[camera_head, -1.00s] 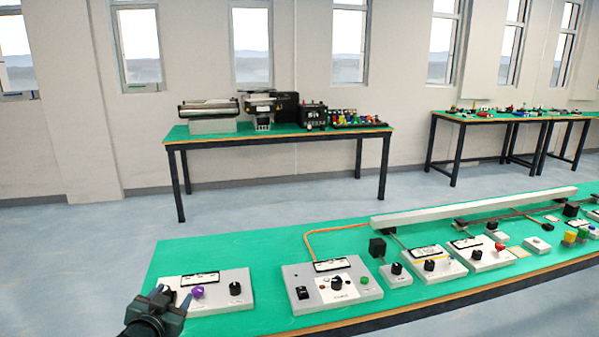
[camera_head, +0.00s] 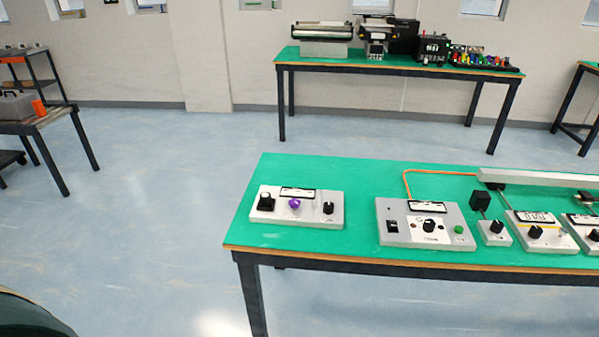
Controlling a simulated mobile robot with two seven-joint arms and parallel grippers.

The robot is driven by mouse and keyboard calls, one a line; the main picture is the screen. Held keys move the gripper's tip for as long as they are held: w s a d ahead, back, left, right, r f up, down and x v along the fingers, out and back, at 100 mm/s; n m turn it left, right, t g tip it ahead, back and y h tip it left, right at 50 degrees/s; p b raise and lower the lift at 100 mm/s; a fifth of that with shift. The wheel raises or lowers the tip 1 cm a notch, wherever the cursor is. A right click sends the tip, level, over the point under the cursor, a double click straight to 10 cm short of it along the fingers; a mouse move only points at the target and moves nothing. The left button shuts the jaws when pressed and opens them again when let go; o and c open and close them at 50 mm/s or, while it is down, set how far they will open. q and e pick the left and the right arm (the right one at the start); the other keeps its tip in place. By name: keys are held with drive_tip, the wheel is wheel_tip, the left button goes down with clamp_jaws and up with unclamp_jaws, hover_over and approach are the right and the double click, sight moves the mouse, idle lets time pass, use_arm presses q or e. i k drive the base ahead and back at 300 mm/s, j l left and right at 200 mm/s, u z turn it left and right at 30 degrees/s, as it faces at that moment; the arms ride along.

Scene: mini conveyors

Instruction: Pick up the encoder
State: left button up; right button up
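I cannot tell for sure which thing is the encoder, as the labels are too small to read. On the near green-topped table (camera_head: 330,172), a grey box (camera_head: 270,215) at the left end carries a black knob (camera_head: 266,202), a purple knob (camera_head: 294,204) and another black knob (camera_head: 328,208). To its right stands a larger grey box (camera_head: 405,237) with a black dial (camera_head: 429,225) and a green button (camera_head: 459,229). Neither of my grippers shows.
Smaller control boxes (camera_head: 494,239) and a long light bar (camera_head: 520,177) fill the table's right part. An orange cable (camera_head: 408,176) runs behind the larger box. A back table (camera_head: 400,68) holds machines. Open floor (camera_head: 160,200) lies left of the near table.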

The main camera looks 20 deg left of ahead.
sight(265, 197)
drive_tip(key=j+z, duration=0.1)
drive_tip(key=z, duration=0.35)
drive_tip(key=j+z, duration=0.2)
drive_tip(key=j, duration=0.15)
drive_tip(key=k+j+z, duration=0.2)
drive_tip(key=j+z, duration=0.2)
drive_tip(key=j, duration=0.25)
drive_tip(key=k+j, duration=0.15)
drive_tip(key=j, duration=0.15)
drive_tip(key=k+j+z, duration=0.1)
drive_tip(key=j, duration=0.25)
drive_tip(key=k+j, duration=0.2)
drive_tip(key=j+z, duration=0.05)
drive_tip(key=j, duration=0.05)
